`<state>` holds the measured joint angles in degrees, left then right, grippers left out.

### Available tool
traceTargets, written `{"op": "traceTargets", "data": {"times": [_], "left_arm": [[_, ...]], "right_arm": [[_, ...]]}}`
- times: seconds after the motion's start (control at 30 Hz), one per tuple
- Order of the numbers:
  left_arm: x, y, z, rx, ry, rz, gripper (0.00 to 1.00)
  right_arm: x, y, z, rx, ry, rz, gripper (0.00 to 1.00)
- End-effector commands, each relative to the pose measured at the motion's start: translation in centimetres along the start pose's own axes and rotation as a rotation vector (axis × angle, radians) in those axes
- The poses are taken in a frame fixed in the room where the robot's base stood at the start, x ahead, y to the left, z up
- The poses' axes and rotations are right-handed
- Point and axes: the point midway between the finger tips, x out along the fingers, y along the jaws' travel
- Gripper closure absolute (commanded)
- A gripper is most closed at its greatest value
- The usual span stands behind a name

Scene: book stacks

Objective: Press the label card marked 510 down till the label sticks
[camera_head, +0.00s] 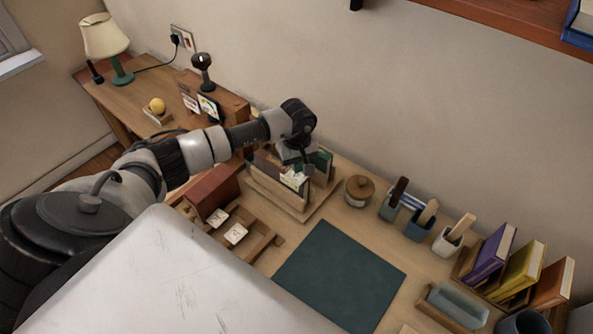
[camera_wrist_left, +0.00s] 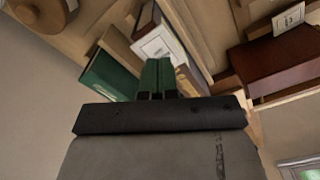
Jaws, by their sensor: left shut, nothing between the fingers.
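My left gripper (camera_head: 308,170) reaches down over the wooden book rack (camera_head: 298,212). Its fingers (camera_wrist_left: 158,78) are shut and empty in the left wrist view. A white label card (camera_head: 294,179) sits at the top of a dark book in the rack. The card also shows in the left wrist view (camera_wrist_left: 158,44), just beyond the fingertips; I cannot tell whether they touch it. Its print is too small to read, so I cannot confirm 510. A green book (camera_wrist_left: 108,76) stands beside it. My right gripper is not in view.
A round lidded pot (camera_head: 359,190) and several holders stand right of the rack. A dark green mat (camera_head: 340,275) lies clear in front.

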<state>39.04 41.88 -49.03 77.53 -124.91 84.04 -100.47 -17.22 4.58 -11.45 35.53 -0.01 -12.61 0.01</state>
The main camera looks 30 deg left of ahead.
Motion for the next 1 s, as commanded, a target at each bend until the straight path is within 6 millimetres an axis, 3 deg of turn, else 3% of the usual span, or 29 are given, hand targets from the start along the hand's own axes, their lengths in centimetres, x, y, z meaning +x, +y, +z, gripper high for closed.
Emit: {"op": "traceTargets", "data": {"times": [1.0], "left_arm": [[0.76, 0.00, 0.00, 0.000, 0.000, 0.000, 1.00]], "right_arm": [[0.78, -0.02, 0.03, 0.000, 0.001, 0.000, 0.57]]}}
